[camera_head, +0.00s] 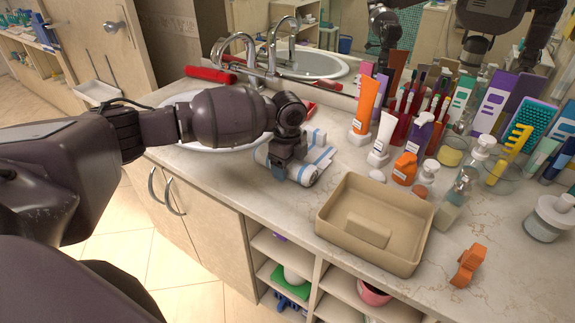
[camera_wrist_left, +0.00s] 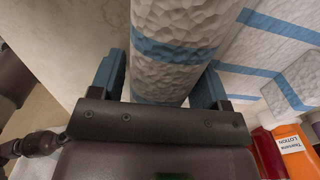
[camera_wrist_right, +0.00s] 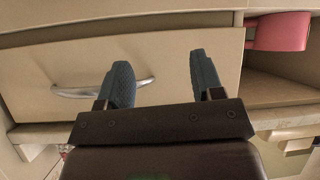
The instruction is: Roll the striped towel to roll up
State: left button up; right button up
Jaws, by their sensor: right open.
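The striped towel, white with blue stripes (camera_head: 312,160), lies on the counter beside the sink. Its near part looks like a thick roll (camera_wrist_left: 175,45), with a flat part (camera_wrist_left: 270,60) spread to the right in the left wrist view. My left gripper (camera_head: 284,165) is down over the towel. Its fingers (camera_wrist_left: 158,85) are wide apart, one on each side of the roll; whether they touch it is unclear. My left arm hides part of the towel and sink in the head view. My right gripper (camera_wrist_right: 155,85) is open and empty before a drawer front.
A beige tray (camera_head: 340,225) stands right of the towel at the counter's front. Upright tubes (camera_head: 366,105), bottles and jars crowd behind it. The drawer handle (camera_wrist_right: 100,90) is near my right gripper.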

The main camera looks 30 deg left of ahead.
pick_arm(q)
jog(key=shift+o, duration=0.7)
jog(key=shift+r, duration=0.25)
notch_tip(320, 180, up, 9)
jog(key=shift+r+p, duration=0.1)
jog(key=shift+p, duration=0.25)
jog(key=shift+r, duration=0.45)
jog(key=shift+s+r, duration=0.1)
jog(key=shift+r, duration=0.05)
pick_arm(e)
jog(key=shift+r, duration=0.45)
pick_arm(q)
jog(key=shift+c, duration=0.3)
